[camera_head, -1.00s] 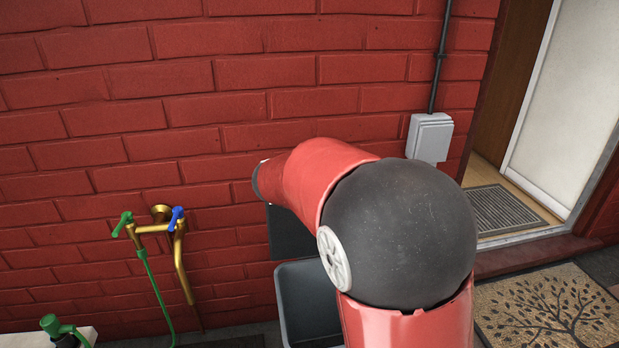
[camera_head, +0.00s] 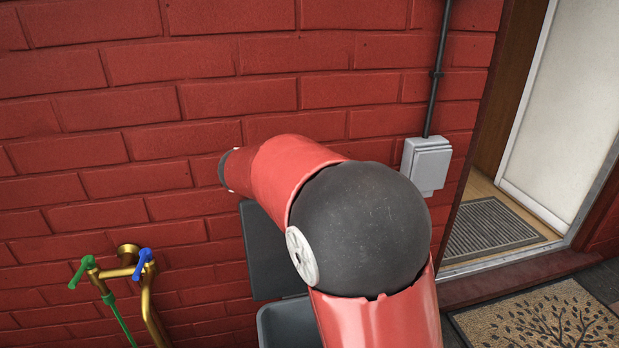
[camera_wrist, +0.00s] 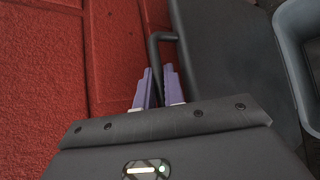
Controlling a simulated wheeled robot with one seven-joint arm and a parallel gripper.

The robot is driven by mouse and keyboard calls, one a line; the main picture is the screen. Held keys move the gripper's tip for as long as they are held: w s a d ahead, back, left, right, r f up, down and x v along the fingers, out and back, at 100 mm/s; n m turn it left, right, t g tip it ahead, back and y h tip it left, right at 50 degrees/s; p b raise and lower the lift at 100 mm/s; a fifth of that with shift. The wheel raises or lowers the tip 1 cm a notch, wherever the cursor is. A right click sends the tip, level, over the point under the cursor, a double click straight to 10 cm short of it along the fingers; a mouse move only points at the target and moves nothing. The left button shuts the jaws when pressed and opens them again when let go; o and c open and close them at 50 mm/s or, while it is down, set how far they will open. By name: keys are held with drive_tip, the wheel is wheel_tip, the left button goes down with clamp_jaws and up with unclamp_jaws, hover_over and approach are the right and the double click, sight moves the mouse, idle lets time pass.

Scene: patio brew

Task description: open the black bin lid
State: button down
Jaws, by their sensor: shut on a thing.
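The black bin (camera_head: 285,322) stands against the brick wall, and its upper rim and part of its open inside show below my arm. Its lid (camera_head: 266,255) is raised and stands up along the wall. In the wrist view the lid (camera_wrist: 230,50) is a dark panel, with the grey bin rim (camera_wrist: 284,45) to its right. A dark bar handle (camera_wrist: 153,52) sticks out at the lid's side. My gripper (camera_wrist: 158,90) has its purple fingers shut on this handle. In the head view my arm hides the gripper and much of the bin.
The red brick wall (camera_head: 80,150) is close behind the lid. A brass tap (camera_head: 128,262) with green and blue levers is at the left. A grey box (camera_head: 426,165) is on the wall, right of my arm. A doorway and patterned mat (camera_head: 540,322) are at the right.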

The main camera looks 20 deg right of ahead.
drive_tip(key=shift+f, duration=0.1)
drive_tip(key=c, duration=1.5)
unclamp_jaws()
drive_tip(key=shift+s, duration=0.1)
drive_tip(key=v, duration=0.8)
